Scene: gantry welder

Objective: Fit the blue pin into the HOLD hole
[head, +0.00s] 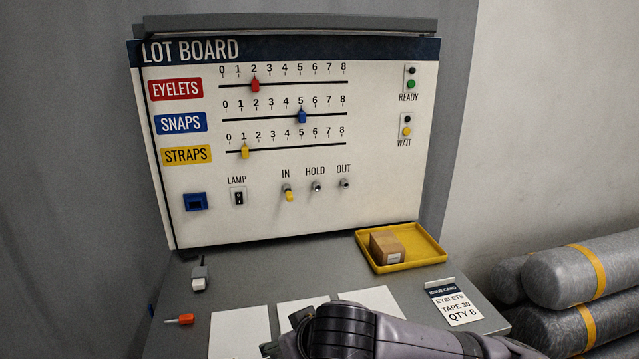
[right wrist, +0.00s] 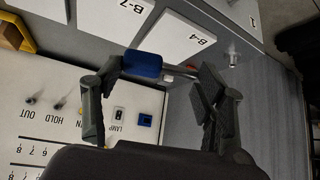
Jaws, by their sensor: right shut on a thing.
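The HOLD hole (head: 316,186) is a small metal socket low on the white lot board (head: 380,150), between the IN hole (head: 287,187) and the OUT hole (head: 344,183). A yellow pin (head: 289,196) sits in IN; HOLD and OUT look empty. My right gripper (right wrist: 162,72) is shut on the blue pin, whose blue block-shaped part (right wrist: 142,65) shows between the fingertips. It is above the table, apart from the board. In the head view my right gripper (head: 300,318) is at the bottom, mostly hidden by its wrist, and the blue pin is hidden. My left gripper is out of view.
White cards (head: 240,330) lie on the table. An orange-handled tool (head: 181,320) and a white-tipped cable plug (head: 199,282) lie at left. A yellow tray (head: 437,252) with a brown box (head: 386,247) and an issue card (head: 455,305) are at right. Space before the sockets is clear.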

